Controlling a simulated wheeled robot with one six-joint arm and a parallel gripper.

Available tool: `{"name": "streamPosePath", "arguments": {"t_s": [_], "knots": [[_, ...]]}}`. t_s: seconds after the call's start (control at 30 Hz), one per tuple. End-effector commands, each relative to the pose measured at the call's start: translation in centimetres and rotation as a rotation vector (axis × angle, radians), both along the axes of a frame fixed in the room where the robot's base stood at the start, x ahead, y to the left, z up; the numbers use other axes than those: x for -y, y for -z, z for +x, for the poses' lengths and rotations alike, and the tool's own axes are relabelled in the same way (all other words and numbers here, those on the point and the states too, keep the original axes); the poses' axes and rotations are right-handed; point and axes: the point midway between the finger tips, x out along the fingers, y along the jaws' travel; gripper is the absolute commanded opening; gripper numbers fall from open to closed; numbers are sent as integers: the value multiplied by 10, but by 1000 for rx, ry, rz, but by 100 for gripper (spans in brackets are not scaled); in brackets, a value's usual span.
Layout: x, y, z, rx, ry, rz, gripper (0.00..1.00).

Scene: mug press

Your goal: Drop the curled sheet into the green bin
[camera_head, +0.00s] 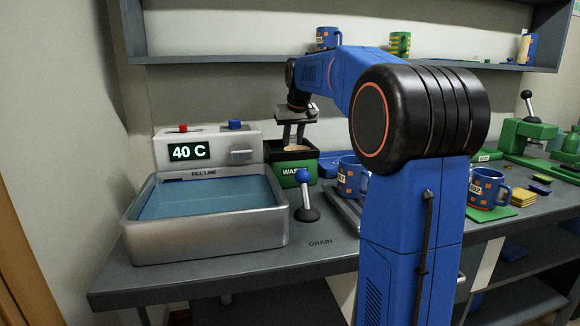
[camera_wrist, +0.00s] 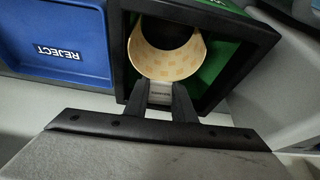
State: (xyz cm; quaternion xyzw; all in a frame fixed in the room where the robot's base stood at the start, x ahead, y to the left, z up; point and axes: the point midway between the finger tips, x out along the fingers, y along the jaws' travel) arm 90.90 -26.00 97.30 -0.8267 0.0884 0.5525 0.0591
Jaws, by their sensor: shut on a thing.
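The curled sheet (camera_wrist: 143,58) is a pale tan band with a faint pattern, bent into an open ring. My gripper (camera_wrist: 160,92) is shut on its near edge in the wrist view. The green bin (camera_head: 288,178) has a black rim and stands right of the water bath in the head view. It also shows in the wrist view (camera_wrist: 222,62), with the sheet within its opening. In the head view my gripper (camera_head: 293,143) points down over the bin, and a little of the sheet (camera_head: 296,149) shows at the rim. How deep the sheet sits is unclear.
A blue REJECT tray (camera_wrist: 58,45) lies beside the bin. The steel water bath (camera_head: 210,233) reads 40 C. A blue-knobbed lever (camera_head: 305,195) stands in front of the bin. A blue mug (camera_head: 350,177) is to the right, partly behind my arm. A shelf (camera_head: 215,58) runs above.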

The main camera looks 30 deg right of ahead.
Motion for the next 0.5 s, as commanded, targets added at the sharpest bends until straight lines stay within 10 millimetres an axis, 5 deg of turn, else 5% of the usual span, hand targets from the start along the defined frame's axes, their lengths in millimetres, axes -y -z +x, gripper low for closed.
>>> {"name": "streamPosePath", "arguments": {"t_s": [0.33, 0.37, 0.4, 0.5], "knots": [[0, 3, 0, 0, 0, 0, 7], [0, 3, 0, 0, 0, 0, 28], [0, 3, 0, 0, 0, 0, 37], [0, 3, 0, 0, 0, 0, 45]]}}
